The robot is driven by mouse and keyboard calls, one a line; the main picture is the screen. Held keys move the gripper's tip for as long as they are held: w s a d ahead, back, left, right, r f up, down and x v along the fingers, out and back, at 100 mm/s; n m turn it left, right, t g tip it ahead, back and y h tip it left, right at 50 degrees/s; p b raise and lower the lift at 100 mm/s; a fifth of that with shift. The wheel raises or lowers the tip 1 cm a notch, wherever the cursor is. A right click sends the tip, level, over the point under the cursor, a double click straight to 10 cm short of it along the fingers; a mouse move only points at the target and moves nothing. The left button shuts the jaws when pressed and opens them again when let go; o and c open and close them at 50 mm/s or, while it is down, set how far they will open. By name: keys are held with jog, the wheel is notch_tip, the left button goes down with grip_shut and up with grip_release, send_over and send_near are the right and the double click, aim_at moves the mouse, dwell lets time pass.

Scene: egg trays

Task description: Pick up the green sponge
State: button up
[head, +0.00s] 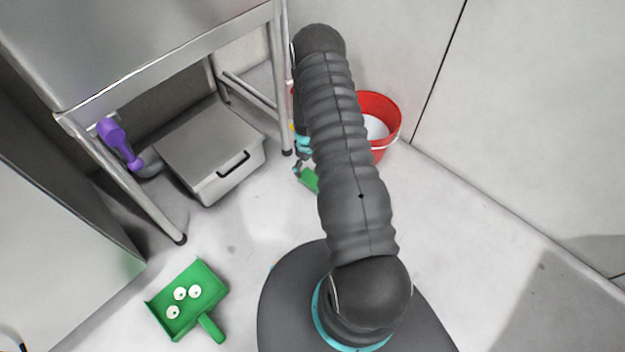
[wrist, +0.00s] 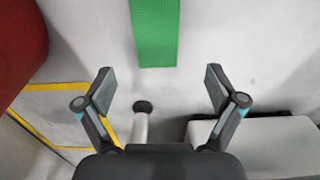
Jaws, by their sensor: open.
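The green sponge (wrist: 156,35) lies on the pale floor at the top of the wrist view, a flat green strip cut off by the frame's upper edge. In the head view a small part of the sponge (head: 309,180) shows beside my arm; the rest is hidden behind it. My gripper (wrist: 160,78) is open and empty, its two fingers wide apart. The sponge lies beyond the fingertips, roughly in line with the gap between them. In the head view my gripper (head: 301,160) is mostly hidden by my arm.
A red bucket (head: 390,104) stands by the wall, right of my arm. A metal table leg (head: 284,110) and a lidded grey box (head: 240,180) are to the left. A green dustpan (head: 208,292) holding small white round things lies on the floor at lower left. Floor at right is clear.

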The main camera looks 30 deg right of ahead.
aim_at(309, 176)
jog(key=shift+d+f, duration=0.15)
jog(key=shift+f, duration=1.8)
jog(key=shift+d+f, duration=0.15)
jog(key=shift+f, duration=1.8)
jog(key=c, duration=1.2)
jog(key=shift+c, duration=0.2)
jog(key=shift+r, duration=0.5)
jog(key=r, duration=0.3)
jog(key=shift+s+d+r, duration=0.25)
jog(key=shift+d+r, duration=0.05)
jog(key=shift+r, duration=0.1)
jog(key=s+d+r, duration=0.6)
jog(key=s+d, duration=0.1)
jog(key=d, duration=0.1)
jog(key=shift+r, duration=0.15)
